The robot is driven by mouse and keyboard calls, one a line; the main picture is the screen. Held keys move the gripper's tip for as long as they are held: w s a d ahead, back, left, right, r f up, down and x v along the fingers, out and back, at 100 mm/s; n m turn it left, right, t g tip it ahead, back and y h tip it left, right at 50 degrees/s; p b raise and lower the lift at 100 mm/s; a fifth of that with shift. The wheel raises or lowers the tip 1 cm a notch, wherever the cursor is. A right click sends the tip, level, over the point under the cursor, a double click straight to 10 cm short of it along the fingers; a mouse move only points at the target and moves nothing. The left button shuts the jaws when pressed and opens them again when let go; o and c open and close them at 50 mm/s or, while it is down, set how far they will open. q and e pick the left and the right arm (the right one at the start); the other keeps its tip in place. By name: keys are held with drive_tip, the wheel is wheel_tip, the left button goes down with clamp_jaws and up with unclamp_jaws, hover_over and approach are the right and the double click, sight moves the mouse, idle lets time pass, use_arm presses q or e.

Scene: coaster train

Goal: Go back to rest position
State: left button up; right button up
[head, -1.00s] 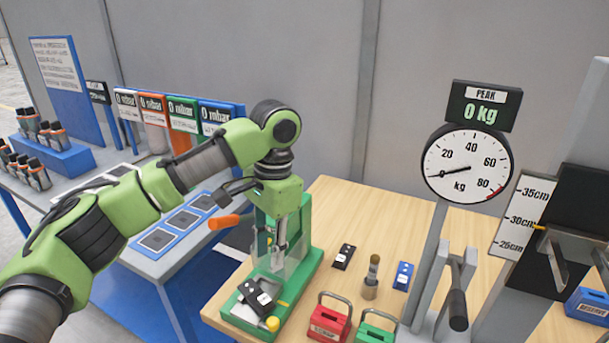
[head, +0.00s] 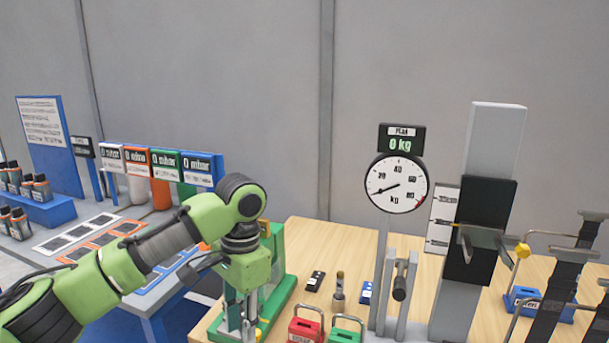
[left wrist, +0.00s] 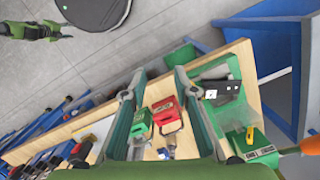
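My left arm comes in from the left in the head view. My left gripper (head: 243,325) points down in front of the green fixture (head: 278,290), its tips near the lower picture edge. In the left wrist view my left gripper (left wrist: 158,78) has its two fingers spread apart, with nothing held between them. Past the fingers, a red lock-shaped block (left wrist: 165,110) and a green one (left wrist: 141,124) show on the table. A green and black arm part at the upper left of that view looks like my right arm (left wrist: 35,31); its fingers are too small to read.
The wooden table (head: 330,250) carries a red block (head: 305,329), a green block (head: 345,330), a dial gauge (head: 397,184) reading 0 kg and a tall post (head: 495,140). A blue-framed bench (head: 100,215) with panels stands left. Grey floor (left wrist: 150,35) is open beside the table.

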use_arm(q)
drive_tip(key=s+d+f+t+h, duration=0.1)
drive_tip(key=s+d+f+h, duration=0.1)
drive_tip(key=s+d+f, duration=0.35)
drive_tip(key=s+d+f+h, duration=0.1)
drive_tip(key=s+d+f, duration=0.1)
drive_tip(key=f, duration=0.6)
drive_tip(key=s+d+f+t+h, duration=0.1)
drive_tip(key=s+d+f+h, duration=0.2)
drive_tip(key=f, duration=0.4)
drive_tip(key=s+a+f+n+t+y, duration=0.1)
drive_tip(key=s+a+f+n+y, duration=0.2)
drive_tip(key=s+a, duration=0.6)
drive_tip(key=s+a+f+n+t+y, duration=0.15)
drive_tip(key=s+a+n, duration=0.25)
drive_tip(key=s+a, duration=0.45)
wheel_tip(320, 180, down, 25)
drive_tip(key=a+g, duration=0.1)
drive_tip(key=a, duration=0.1)
drive_tip(key=s+f+g, duration=0.1)
drive_tip(key=s+f, duration=0.6)
drive_tip(key=f, duration=0.5)
drive_tip(key=shift+a+m, duration=0.3)
drive_tip(key=shift+m, duration=0.1)
drive_tip(key=shift+o, duration=0.3)
drive_tip(key=s+a+f, duration=0.2)
drive_tip(key=s+f, duration=0.4)
drive_tip(key=s, duration=0.4)
drive_tip(key=shift+g+y, duration=0.35)
drive_tip(key=shift+w, duration=0.15)
